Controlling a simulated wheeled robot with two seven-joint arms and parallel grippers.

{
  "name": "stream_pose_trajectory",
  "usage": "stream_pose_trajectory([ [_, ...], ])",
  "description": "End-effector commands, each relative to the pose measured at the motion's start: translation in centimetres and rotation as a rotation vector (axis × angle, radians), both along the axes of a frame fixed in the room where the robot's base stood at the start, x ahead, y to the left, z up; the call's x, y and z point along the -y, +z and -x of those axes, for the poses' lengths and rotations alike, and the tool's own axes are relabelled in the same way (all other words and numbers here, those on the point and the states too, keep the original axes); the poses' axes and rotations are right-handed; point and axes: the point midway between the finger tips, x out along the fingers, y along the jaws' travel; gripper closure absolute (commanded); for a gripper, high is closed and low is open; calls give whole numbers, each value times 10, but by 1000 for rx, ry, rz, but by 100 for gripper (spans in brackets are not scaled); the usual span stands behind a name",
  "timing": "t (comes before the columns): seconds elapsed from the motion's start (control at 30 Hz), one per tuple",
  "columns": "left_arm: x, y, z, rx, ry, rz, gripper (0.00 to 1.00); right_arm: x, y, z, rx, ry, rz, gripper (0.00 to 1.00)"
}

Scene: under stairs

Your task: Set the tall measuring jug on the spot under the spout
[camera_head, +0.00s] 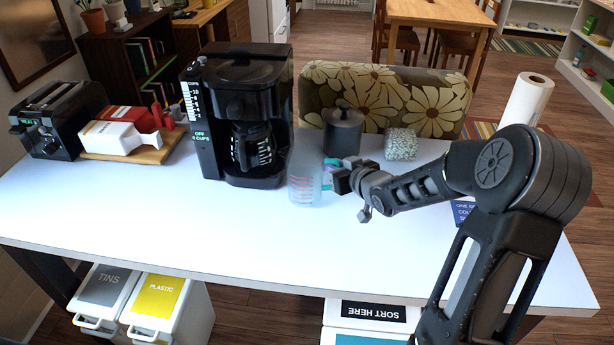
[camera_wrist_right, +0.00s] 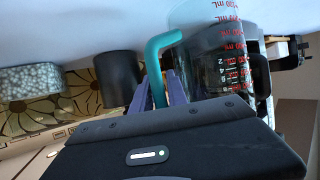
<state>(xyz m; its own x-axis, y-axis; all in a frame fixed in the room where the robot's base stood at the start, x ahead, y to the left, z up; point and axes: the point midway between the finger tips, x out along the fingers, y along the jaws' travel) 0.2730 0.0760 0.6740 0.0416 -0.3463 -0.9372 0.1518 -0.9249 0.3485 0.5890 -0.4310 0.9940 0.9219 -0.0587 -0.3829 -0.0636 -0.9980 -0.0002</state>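The tall measuring jug (camera_head: 303,182) is clear with red markings and a teal handle. It stands upright just right of the black coffee maker (camera_head: 240,80). In the right wrist view the jug (camera_wrist_right: 215,25) is partly cut off at the top. My right gripper (camera_head: 336,180) is at the jug's handle side; its purple fingers (camera_wrist_right: 162,92) are on both sides of the teal handle (camera_wrist_right: 154,62), closed on it. Whether the jug's base touches the table is unclear. A dark carafe (camera_head: 254,147) sits in the coffee maker's bay, under its top housing. My left gripper is not in view.
A black canister (camera_head: 343,132) and a speckled box (camera_head: 401,144) stand behind my right gripper. The white table (camera_head: 120,215) is clear in front.

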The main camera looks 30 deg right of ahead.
Motion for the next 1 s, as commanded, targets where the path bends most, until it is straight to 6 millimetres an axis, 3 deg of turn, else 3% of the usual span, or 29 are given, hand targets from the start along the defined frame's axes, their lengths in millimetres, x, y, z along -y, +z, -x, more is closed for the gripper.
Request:
stream_pose_trajectory([
  [0.13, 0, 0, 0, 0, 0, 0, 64, 0, 0, 0, 0, 0, 0, 82],
  [0.37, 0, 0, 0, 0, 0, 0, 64, 0, 0, 0, 0, 0, 0, 100],
  [1.0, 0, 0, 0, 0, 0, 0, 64, 0, 0, 0, 0, 0, 0, 100],
])
